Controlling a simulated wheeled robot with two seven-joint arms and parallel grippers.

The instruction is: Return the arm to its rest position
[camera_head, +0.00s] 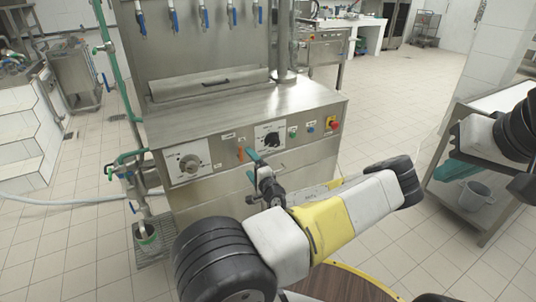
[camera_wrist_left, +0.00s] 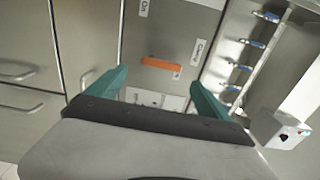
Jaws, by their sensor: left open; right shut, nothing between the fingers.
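My left gripper (camera_head: 256,166) has teal fingers and points at the front panel of the steel filling machine (camera_head: 225,112). It is open and empty. In the left wrist view its two fingers (camera_wrist_left: 157,95) are spread wide, with the orange switch (camera_wrist_left: 161,64) between them in the picture and no contact visible. The orange switch also shows in the head view (camera_head: 240,154), just left of the gripper. My left arm (camera_head: 335,222) stretches across the foreground. My right gripper (camera_head: 459,170) is at the right by the steel cart, shut and empty, partly hidden by my right arm.
A grey mug (camera_head: 474,195) stands on the lower shelf of the cart (camera_head: 462,213). A container (camera_head: 148,240) stands under a spout at the machine's left. A round wooden surface (camera_head: 345,284) is at the bottom. Tiled floor lies open between machine and cart.

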